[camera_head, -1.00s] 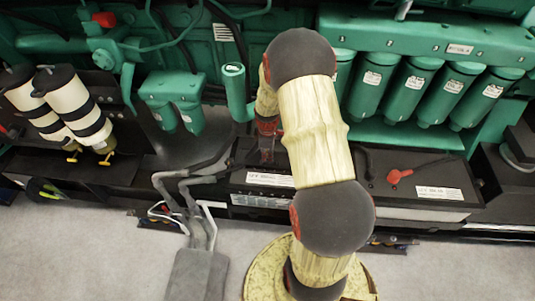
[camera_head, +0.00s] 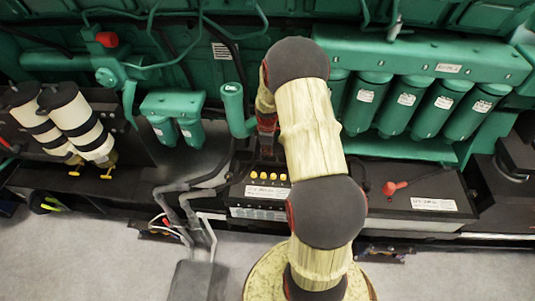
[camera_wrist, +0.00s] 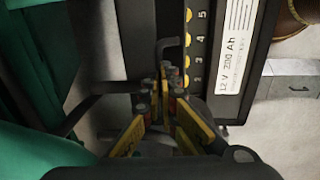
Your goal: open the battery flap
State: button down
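The left battery (camera_head: 262,212) is black with a white label and sits low in front of the green engine. A row of yellow caps (camera_head: 268,176) shows on its top. In the wrist view the numbered caps (camera_wrist: 187,60) lie uncovered beside the label. A dark panel, seemingly the raised battery flap (camera_wrist: 138,40), stands left of the caps. In the head view my arm hides part of the battery, and my gripper is mostly hidden.
A second black battery (camera_head: 420,196) with a red terminal cover stands to the right. Green filter canisters (camera_head: 407,102) hang above it. Grey cables and pipes (camera_head: 185,205) run left of the left battery. Open grey floor (camera_head: 80,260) lies in front.

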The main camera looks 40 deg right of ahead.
jog(key=c, duration=2.3)
grip_release()
jog(key=shift+s+a+f, duration=0.3)
jog(key=shift+s+f, duration=0.05)
jog(key=shift+f, duration=0.2)
jog(key=shift+s+a+f, duration=0.3)
jog(key=shift+f, duration=0.25)
jog(key=o, duration=0.3)
jog(key=shift+w+d, duration=0.15)
jog(key=shift+w, duration=0.1)
jog(key=shift+o, duration=0.2)
jog(key=shift+w+d+r, duration=0.1)
jog(key=shift+d+r, duration=0.05)
jog(key=shift+r, duration=0.15)
jog(key=shift+w+r, duration=0.1)
jog(key=shift+r, duration=0.05)
notch_tip(320, 180, up, 12)
jog(key=shift+s+a+f, duration=0.2)
jog(key=shift+s+a, duration=0.05)
jog(key=shift+s, duration=0.05)
